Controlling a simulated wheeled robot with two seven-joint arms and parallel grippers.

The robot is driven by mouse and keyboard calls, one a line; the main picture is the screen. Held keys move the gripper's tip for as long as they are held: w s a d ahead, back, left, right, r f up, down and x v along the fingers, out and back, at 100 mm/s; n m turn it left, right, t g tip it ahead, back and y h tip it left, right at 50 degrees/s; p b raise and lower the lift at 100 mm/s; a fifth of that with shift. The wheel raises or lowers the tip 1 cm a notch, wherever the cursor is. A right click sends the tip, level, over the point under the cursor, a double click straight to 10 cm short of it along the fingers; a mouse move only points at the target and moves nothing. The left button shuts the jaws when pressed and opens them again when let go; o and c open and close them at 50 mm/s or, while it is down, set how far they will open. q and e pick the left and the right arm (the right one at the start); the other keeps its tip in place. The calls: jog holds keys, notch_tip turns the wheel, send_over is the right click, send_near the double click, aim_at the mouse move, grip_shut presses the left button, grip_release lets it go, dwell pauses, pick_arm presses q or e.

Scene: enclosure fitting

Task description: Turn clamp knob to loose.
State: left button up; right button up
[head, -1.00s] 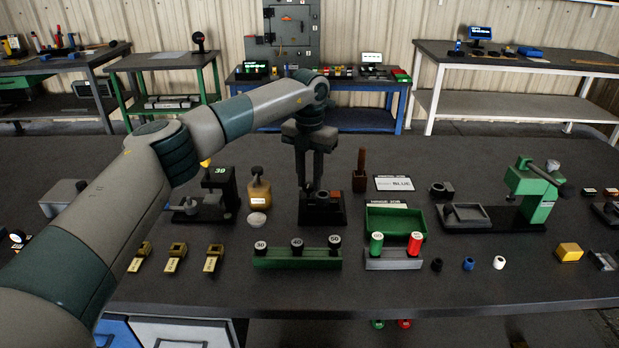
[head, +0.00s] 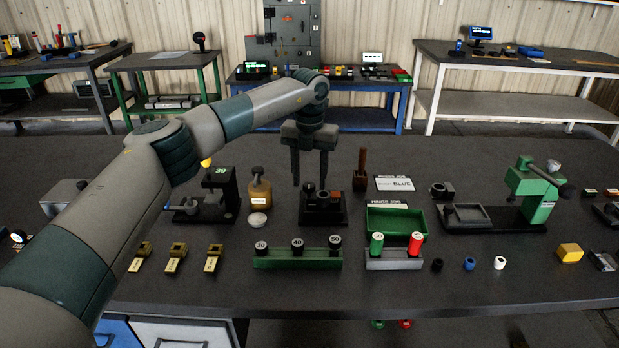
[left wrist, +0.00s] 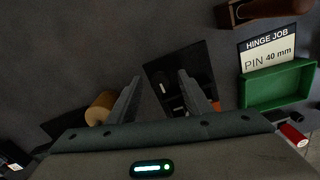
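A small dark fixture (head: 338,216) stands on the bench near the middle, with short dark round parts (head: 309,188) and a red-brown block (head: 335,196) on top. Which part is the clamp knob, and its setting, I cannot tell. My left gripper (head: 310,182) points down just above the fixture's left part, fingers spread and nothing between them. In the left wrist view the open fingers (left wrist: 159,90) straddle the left side of the fixture's black base (left wrist: 160,70); the fixture is partly hidden by the right finger. My right gripper is not in view.
A tan bottle (head: 260,192) and a black stand marked 39 (head: 219,185) are left of the fixture. A green rack (head: 297,260) is in front. A green tray (head: 397,220) and a green press (head: 533,190) stand to the right.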

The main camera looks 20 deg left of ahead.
aim_at(310, 184)
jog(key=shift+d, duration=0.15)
pick_arm(q)
jog(key=shift+r, duration=0.55)
notch_tip(310, 184, up, 16)
jog(key=b, duration=0.1)
jog(key=shift+r+b, duration=0.15)
jog(key=shift+b, duration=0.15)
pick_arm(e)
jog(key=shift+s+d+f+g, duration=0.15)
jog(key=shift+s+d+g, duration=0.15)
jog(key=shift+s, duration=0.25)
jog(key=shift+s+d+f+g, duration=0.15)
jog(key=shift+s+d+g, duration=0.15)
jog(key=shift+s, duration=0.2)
